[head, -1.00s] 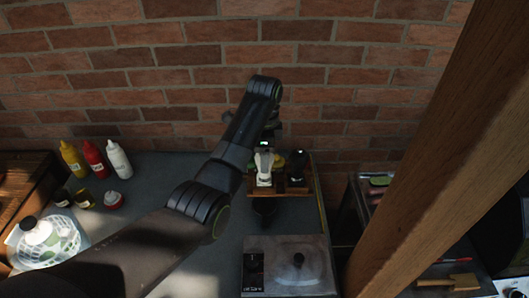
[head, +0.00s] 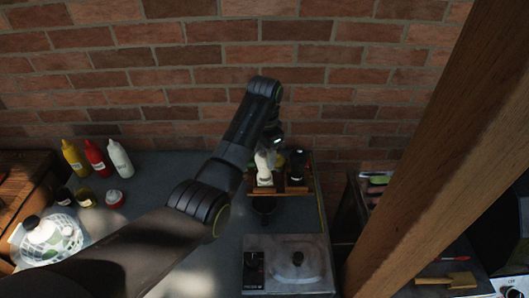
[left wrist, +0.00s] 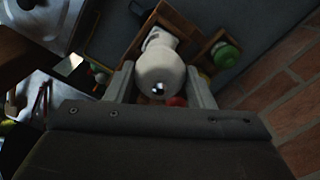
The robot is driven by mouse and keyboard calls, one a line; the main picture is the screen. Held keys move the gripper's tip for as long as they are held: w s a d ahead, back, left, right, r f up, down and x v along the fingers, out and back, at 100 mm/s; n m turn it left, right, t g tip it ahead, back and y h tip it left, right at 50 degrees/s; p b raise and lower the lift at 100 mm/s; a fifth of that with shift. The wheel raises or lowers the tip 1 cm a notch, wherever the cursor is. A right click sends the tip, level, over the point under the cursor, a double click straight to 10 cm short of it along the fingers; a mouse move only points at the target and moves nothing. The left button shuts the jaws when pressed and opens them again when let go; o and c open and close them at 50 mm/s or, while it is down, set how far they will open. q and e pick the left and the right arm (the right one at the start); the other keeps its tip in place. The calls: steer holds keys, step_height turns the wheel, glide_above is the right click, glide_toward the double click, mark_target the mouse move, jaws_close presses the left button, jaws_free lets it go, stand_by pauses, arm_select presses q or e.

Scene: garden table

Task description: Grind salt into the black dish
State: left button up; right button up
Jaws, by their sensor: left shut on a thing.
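A white mill (head: 264,170) stands upright at the wooden rack (head: 290,191) by the brick wall. My left gripper (head: 271,150) reaches it from above, partly hidden by my arm. In the left wrist view, the white mill (left wrist: 160,72) sits between the two fingers, which are shut on its upper part. A dark mill (head: 298,166) stands right of it. The black dish (head: 264,205) lies on the table just in front of the rack, partly in shadow. My right gripper is out of view.
Yellow (head: 74,158), red (head: 96,157) and white (head: 120,158) bottles stand at the left back. A wooden post (head: 455,150) rises at right.

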arm_select(q)
steer(key=shift+n, duration=0.3)
steer(key=m, duration=0.7)
steer(key=shift+m, duration=0.3)
steer(key=m, duration=0.6)
